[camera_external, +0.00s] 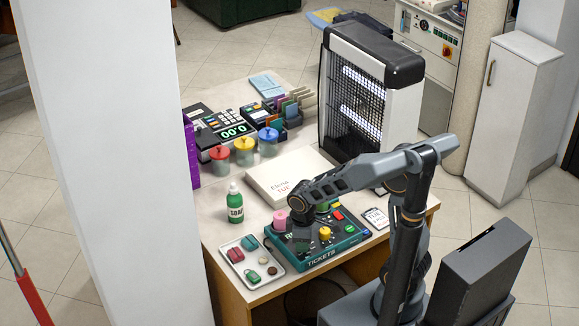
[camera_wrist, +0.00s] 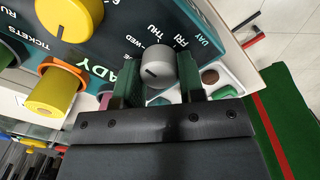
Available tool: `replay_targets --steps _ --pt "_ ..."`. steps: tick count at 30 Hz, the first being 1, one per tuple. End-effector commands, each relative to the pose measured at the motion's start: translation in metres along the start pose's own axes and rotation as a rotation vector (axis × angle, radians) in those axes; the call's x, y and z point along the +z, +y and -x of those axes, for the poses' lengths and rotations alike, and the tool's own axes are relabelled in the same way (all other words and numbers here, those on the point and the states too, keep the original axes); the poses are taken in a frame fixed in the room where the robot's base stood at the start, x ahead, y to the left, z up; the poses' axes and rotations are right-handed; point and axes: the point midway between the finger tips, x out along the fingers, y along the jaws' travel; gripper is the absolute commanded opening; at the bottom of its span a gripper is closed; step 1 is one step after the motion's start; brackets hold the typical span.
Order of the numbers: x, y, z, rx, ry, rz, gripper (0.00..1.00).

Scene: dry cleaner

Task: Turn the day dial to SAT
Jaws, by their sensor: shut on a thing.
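The teal ticket machine (camera_external: 345,246) lies on the counter, marked TICKETS. My gripper (camera_external: 300,232) is down over its left part, and the day dial is hidden there. In the wrist view the day dial (camera_wrist: 158,64) is a round grey knob with a short dark pointer line. WED, THU, FRI and DAY show around it; I see no SAT label. My gripper (camera_wrist: 162,85) has its two green-looking fingers on either side of the knob, shut on it. The pointer line lies on the knob's lower left part; which label it marks I cannot tell.
A yellow knob (camera_wrist: 68,18) and a yellow cylinder (camera_wrist: 56,90) are close by on the left in the wrist view. A pink roll (camera_external: 280,219), a green bottle (camera_external: 235,203) and a tray (camera_external: 235,266) of small items are near the machine. A white box (camera_external: 287,172) lies behind.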

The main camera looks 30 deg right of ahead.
Motion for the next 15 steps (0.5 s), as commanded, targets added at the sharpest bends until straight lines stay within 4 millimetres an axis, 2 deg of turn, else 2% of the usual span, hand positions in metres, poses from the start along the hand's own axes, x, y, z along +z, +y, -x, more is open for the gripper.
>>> replay_targets --steps 15 --pt "-0.0005 0.0012 0.0007 0.0 -0.015 -0.489 0.12"
